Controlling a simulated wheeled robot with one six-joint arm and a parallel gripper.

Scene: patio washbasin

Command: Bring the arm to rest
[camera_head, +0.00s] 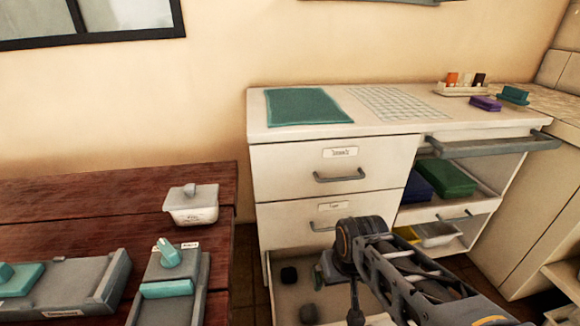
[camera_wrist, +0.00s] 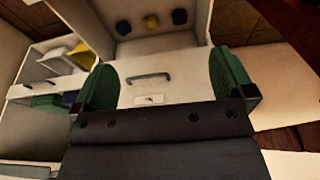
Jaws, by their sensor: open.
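My arm (camera_head: 400,279) reaches in from the lower right of the head view, in front of the white cabinet (camera_head: 283,157). Its wrist end hangs over the open bottom drawer (camera_head: 287,298). In the wrist view my gripper (camera_wrist: 167,80) is open, its two green-padded fingers wide apart with nothing between them. A drawer front with a grey handle (camera_wrist: 150,76) and a small label shows beyond the fingers. In the head view the fingertips cannot be made out.
An open shelf with a green box (camera_head: 445,178) is at right. A wooden table (camera_head: 95,198) with trays and a lidded white container (camera_head: 191,204) stands left.

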